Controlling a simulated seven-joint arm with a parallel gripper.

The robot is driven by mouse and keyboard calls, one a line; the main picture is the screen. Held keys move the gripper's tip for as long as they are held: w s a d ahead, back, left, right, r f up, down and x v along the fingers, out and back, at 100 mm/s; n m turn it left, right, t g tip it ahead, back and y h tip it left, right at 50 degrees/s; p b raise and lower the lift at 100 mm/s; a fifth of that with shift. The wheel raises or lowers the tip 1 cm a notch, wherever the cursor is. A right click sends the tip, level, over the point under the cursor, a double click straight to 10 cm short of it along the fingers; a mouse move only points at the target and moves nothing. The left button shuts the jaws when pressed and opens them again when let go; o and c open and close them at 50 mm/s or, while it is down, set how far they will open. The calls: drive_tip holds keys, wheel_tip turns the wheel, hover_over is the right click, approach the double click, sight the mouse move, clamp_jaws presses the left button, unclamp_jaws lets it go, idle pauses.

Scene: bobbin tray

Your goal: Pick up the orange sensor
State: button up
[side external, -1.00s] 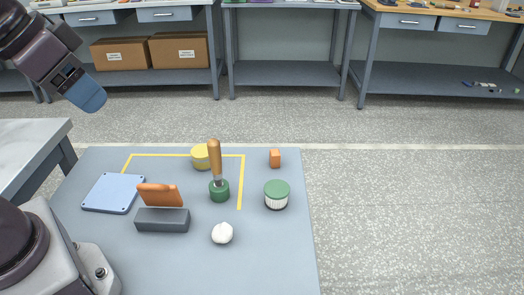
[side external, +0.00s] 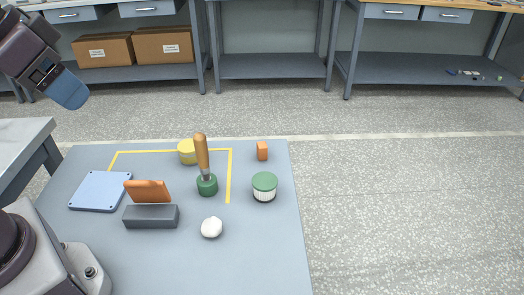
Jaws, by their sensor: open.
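A small orange block (side external: 262,151), which looks like the orange sensor, stands at the back right of the grey-blue work surface (side external: 260,245), just outside the yellow taped line. A second orange piece (side external: 147,191), a flat slab, stands in a dark grey block (side external: 151,217) at the left; I cannot tell for certain which one is the sensor. My gripper (side external: 68,92), with blue fingers, is at the upper left, raised well above the surface and far from both orange pieces. It is open, and nothing shows in it.
A wooden-handled tool in a green base (side external: 207,185) stands mid-surface, with a yellow round container (side external: 187,152) behind it. A green-lidded jar (side external: 264,187) stands in front of the small orange block. A white lump (side external: 212,228) and blue plate (side external: 101,191) lie nearby. The front right is clear.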

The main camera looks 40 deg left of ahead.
wheel_tip(320, 180, up, 5)
drive_tip(key=w+d+r+n+h, duration=0.1)
drive_tip(key=w+n+h, duration=0.2)
drive_tip(key=w+n, duration=0.35)
drive_tip(key=w+d+n+h, duration=0.2)
drive_tip(key=w+n, duration=0.4)
drive_tip(key=w, duration=0.1)
drive_tip(key=w+a+f+n+t+h, duration=0.1)
drive_tip(key=w+a+n+t, duration=0.2)
drive_tip(key=w+a+n, duration=0.35)
drive_tip(key=w+a+f+n+t+h, duration=0.1)
drive_tip(key=w+a+n+t+h, duration=0.15)
drive_tip(key=w+n, duration=0.75)
approach(262, 144)
drive_tip(key=shift+s+a+r+y, duration=0.25)
drive_tip(key=shift+s+r, duration=0.2)
drive_tip(key=shift+s, duration=0.15)
drive_tip(key=shift+s+a+r+y, duration=0.2)
drive_tip(key=shift+s+r, duration=0.3)
drive_tip(key=shift+s, duration=0.1)
drive_tip(key=shift+w+d+f, duration=0.1)
drive_tip(key=shift+w+f, duration=0.05)
drive_tip(key=shift+f, duration=0.2)
drive_tip(key=x, duration=1.2)
drive_tip(key=shift+w+d+f, duration=0.15)
drive_tip(key=shift+w+f, duration=0.05)
drive_tip(key=shift+f, duration=0.1)
